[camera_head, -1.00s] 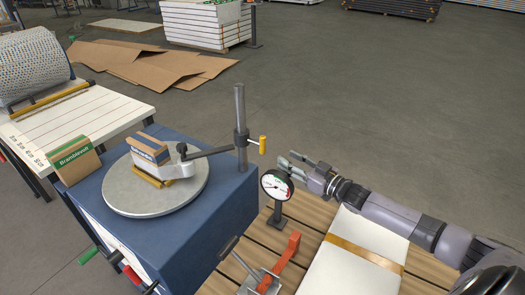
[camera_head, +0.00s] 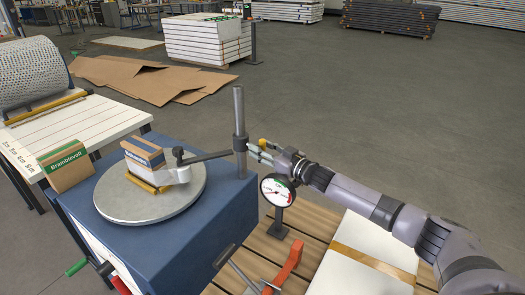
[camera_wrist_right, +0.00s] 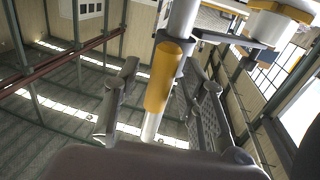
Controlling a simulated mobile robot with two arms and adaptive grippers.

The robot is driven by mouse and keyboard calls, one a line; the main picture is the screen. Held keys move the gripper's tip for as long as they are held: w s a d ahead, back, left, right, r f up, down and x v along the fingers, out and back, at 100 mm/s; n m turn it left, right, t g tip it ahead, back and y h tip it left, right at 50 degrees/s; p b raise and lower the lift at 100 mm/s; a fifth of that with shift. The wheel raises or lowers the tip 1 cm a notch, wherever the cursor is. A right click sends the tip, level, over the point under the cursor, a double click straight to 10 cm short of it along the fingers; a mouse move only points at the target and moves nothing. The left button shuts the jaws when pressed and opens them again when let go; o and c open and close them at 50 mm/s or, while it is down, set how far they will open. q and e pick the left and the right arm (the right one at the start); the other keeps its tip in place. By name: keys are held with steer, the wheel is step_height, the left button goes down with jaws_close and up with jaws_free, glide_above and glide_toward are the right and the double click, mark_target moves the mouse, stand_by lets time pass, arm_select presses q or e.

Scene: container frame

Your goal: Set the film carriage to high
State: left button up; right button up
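The film carriage is a dark collar (camera_head: 240,143) around a grey upright post (camera_head: 239,108), at about mid-height of the visible post. A dark arm runs left from it to a white-and-yellow piece beside a box on the turntable. Its yellow handle (camera_head: 262,142) sticks out on the right, partly hidden by my fingers. My right gripper (camera_head: 263,151) is at this handle. In the right wrist view the yellow handle (camera_wrist_right: 163,75) stands between the two spread fingers (camera_wrist_right: 165,105), with gaps on both sides. My left gripper is not in view.
A round grey turntable (camera_head: 125,203) sits on a blue cabinet (camera_head: 190,235). A dial gauge (camera_head: 277,190) stands just below my right gripper. An orange lever (camera_head: 288,262) and a white panel (camera_head: 345,275) are in front. Open floor lies behind the post.

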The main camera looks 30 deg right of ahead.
steer(key=shift+c, duration=0.6)
jaws_close()
